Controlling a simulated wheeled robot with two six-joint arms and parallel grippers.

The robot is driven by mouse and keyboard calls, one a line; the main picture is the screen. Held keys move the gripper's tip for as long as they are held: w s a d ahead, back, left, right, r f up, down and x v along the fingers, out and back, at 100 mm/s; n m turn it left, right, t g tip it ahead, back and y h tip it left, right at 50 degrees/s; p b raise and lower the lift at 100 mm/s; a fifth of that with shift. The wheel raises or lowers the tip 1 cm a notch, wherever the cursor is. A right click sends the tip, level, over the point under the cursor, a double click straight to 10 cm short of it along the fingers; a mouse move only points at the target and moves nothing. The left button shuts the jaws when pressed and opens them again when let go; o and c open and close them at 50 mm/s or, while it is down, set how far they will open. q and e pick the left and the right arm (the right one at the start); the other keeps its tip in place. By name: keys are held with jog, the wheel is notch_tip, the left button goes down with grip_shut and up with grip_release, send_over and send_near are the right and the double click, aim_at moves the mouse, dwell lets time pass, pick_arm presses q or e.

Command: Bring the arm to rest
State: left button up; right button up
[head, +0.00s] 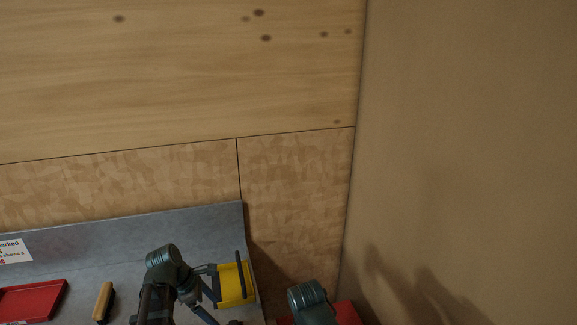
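My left arm comes up from the bottom edge, left of centre, with a dark teal joint at its top. Its gripper (212,284) is at the left side of a yellow block-like object (235,287) that has a dark upright bar on it. I cannot tell whether the gripper touches or holds this object, or how far its fingers are apart. Only a teal joint of my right arm shows at the bottom edge, right of centre. The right gripper is out of view.
A grey surface with a raised back (200,225) spans the lower left. On it are a red tray (35,298), a wooden-handled tool (104,300) and a partly cut-off white sign (14,251). A red object (346,313) is behind my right arm. Wooden walls close the back and right.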

pick_arm(q)
jog(key=b+x, duration=1.2)
jog(key=shift+f, duration=0.25)
notch_tip(320, 180, up, 10)
jog(key=p, duration=0.9)
jog(key=shift+w+m+p, duration=0.2)
jog(key=shift+m+p, duration=0.1)
jog(key=shift+p, duration=0.1)
jog(key=shift+f, duration=0.15)
